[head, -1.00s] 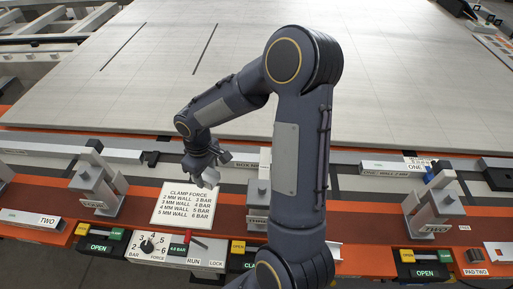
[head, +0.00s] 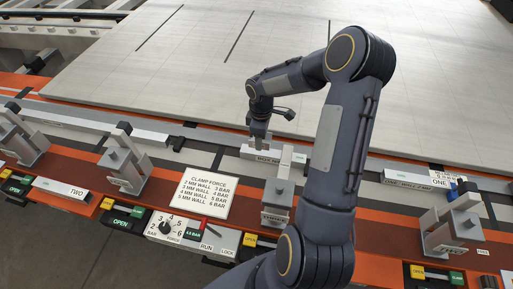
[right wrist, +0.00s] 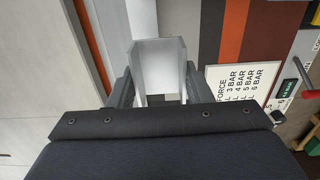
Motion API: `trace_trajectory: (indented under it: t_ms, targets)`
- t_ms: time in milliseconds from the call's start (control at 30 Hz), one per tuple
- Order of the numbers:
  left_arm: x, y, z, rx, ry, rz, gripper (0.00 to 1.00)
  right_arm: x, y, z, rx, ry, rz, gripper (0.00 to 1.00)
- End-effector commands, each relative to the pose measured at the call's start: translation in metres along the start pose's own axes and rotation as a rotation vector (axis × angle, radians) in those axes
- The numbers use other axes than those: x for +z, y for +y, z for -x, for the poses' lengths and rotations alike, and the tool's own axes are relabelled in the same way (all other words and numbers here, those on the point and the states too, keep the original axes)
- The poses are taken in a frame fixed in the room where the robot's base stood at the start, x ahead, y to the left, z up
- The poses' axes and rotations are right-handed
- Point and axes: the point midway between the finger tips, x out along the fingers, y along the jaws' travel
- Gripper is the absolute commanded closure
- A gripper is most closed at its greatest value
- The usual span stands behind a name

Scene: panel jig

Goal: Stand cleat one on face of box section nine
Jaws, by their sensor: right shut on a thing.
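My right gripper (head: 258,141) is low over the light grey box section (head: 268,159), whose label seems to read BOX NINE and is partly hidden. In the right wrist view my right gripper (right wrist: 158,90) is shut on a light grey angled metal piece, the cleat (right wrist: 160,55), with upright walls between the jaws. In the head view the cleat is too small and too covered to make out. I cannot tell whether it touches the box section. My left gripper is not in view.
A grey clamp (head: 278,196) stands just in front of the box section, close to my right arm. Other clamps (head: 122,168) stand along the orange bench. A clamp force card (head: 207,197) lies at its left. The wide pale panel (head: 200,70) behind is clear.

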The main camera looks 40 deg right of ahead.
Motion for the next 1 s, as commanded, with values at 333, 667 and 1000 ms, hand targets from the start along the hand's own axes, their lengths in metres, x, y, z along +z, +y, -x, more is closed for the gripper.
trace_trajectory:
  t_ms: [333,667,1000]
  targets:
    - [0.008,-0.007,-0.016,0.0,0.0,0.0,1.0,-0.018,0.017,-0.03,0.001,0.001,0.001,0.78]
    - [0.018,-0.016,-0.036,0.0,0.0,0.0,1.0,-0.022,0.021,-0.066,0.002,0.001,0.0,0.78]
    - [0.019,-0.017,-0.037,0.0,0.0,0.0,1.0,-0.022,0.02,-0.069,0.001,0.0,0.0,0.54]
